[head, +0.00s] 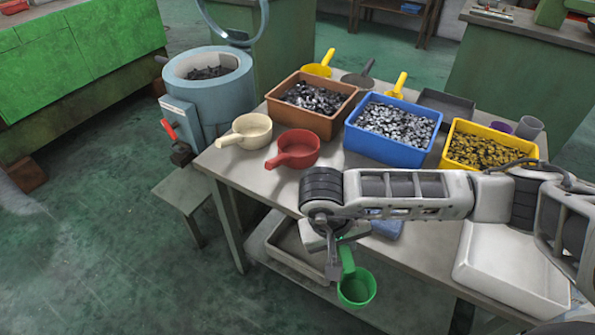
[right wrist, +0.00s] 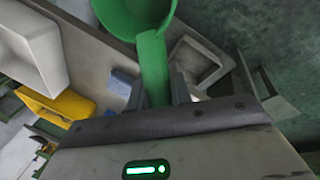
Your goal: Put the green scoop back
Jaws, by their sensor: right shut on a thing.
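The green scoop (head: 356,288) hangs from my right gripper (head: 338,258), which is shut on its handle. The scoop is over the front edge of the table, with its cup low and in front of the tabletop. In the right wrist view the green scoop (right wrist: 153,55) shows with its handle running down between the fingers of the right gripper (right wrist: 168,92). My left gripper is in neither view.
The table (head: 235,171) bears a brown bin (head: 325,125), a blue bin (head: 385,150) and a yellow bin (head: 455,160) of small parts. A red scoop (head: 297,150) and a cream scoop (head: 250,130) lie at its left. A white tray (head: 500,285) sits front right.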

